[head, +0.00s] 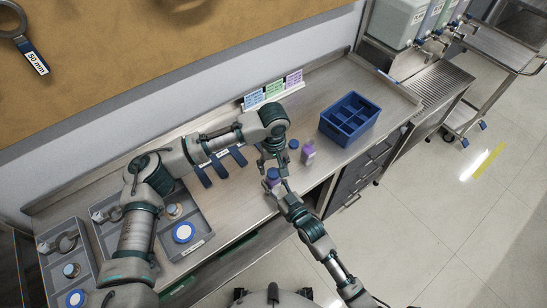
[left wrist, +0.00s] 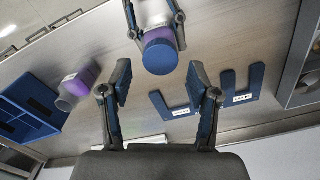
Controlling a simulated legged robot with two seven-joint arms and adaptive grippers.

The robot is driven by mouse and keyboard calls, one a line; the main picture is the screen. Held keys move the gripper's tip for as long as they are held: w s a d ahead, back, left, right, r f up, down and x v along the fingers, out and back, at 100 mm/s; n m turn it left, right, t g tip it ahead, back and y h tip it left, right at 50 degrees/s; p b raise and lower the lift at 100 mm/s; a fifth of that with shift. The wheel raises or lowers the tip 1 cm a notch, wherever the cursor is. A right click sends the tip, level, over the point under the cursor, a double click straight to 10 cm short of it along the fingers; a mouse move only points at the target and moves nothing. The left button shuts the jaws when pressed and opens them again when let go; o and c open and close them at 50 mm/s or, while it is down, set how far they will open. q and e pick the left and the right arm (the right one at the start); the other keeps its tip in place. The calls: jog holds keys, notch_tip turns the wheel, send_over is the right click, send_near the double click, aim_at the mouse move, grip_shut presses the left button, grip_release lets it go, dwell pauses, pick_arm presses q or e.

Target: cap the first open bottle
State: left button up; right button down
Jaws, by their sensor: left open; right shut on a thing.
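My right gripper (head: 279,185) is shut on a purple bottle (left wrist: 157,35) with a pale label, held above the counter's front part. A round blue cap (head: 272,174) covers the bottle's top and looks seated; its thread is hidden. The cap also shows in the left wrist view (left wrist: 161,56). My left gripper (left wrist: 160,88) is open and empty, its fingers apart just beside the cap. In the head view it (head: 268,160) hangs just behind the bottle. Another purple bottle (head: 308,153) with a pale label stands to the right, without a blue cap; it also shows in the left wrist view (left wrist: 80,78).
A blue divided crate (head: 350,119) stands at the right on the steel counter (head: 320,90). Blue forked pieces (left wrist: 183,112) lie near the middle. Grey trays (head: 190,243) with round parts are at the left. Coloured label cards (head: 273,90) stand at the back.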

aim_at(273, 182)
pick_arm(q)
jog(key=shift+f, duration=1.4)
jog(key=shift+c, duration=0.2)
grip_shut()
jog(key=m, duration=2.2)
jog(key=shift+o, duration=1)
grip_release()
